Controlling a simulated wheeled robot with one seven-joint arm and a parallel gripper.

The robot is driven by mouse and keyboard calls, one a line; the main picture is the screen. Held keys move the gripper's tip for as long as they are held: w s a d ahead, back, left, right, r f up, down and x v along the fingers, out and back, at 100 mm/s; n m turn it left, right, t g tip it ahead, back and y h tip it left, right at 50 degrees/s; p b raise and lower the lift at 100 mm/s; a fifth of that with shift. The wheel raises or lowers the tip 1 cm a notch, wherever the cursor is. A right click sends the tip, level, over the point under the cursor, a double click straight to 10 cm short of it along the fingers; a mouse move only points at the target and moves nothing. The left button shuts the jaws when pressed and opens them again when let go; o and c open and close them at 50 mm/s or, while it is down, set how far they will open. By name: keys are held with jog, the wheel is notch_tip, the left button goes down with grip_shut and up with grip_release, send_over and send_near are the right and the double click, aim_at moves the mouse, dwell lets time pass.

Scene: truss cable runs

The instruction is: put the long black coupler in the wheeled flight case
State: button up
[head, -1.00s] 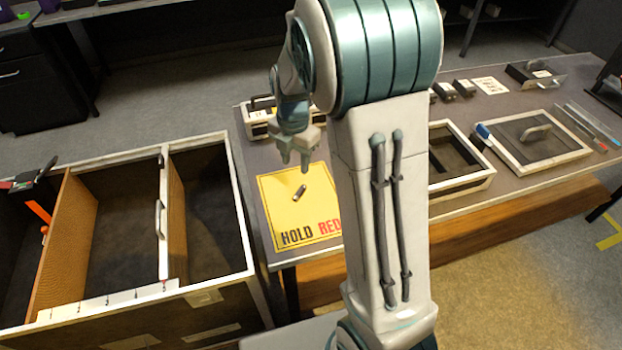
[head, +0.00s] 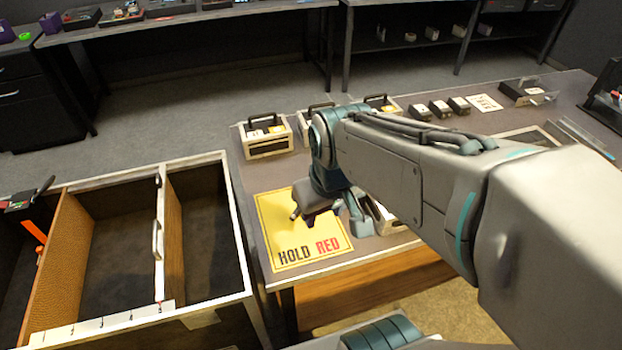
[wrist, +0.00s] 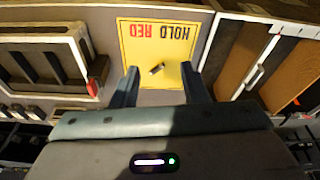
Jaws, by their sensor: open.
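The open flight case (head: 238,225) stands left of the table, with a pale rim and brown dividers between dark compartments. Its wheels are out of view.
White-framed boxes with black handles (head: 266,136) stand at the table's back edge, with several small black blocks (head: 440,108) to their right. My arm hides much of the right table. The case's middle compartment (head: 115,240) looks empty.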

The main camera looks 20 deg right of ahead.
jog(key=shift+s+m, duration=0.45)
jog(key=shift+m, duration=0.15)
jog(key=o, duration=0.4)
jog(key=shift+s+m, duration=0.2)
jog(key=shift+m, duration=0.1)
jog(key=o, duration=0.4)
jog(key=shift+f+m, duration=0.15)
jog(key=shift+m, duration=0.25)
jog(key=w+f+m+y+p, duration=0.2)
jog(key=w+f+m+y, duration=0.45)
jog(key=m, duration=0.65)
jog(key=w+d+f+m+t+p, duration=0.1)
jog(key=w+d+f+m+t, duration=0.2)
jog(key=m, duration=0.4)
jog(key=w+d+f+m+t+p, duration=0.1)
jog(key=w+d+f+m, duration=0.25)
jog(key=d+m, duration=0.25)
jog(key=b+x, duration=0.1)
jog(key=x, duration=0.7)
jog(key=shift+s+f, duration=0.1)
jog(key=shift+f, duration=0.05)
jog(key=shift+p+x, duration=0.4)
jog(key=shift+x, duration=2.55)
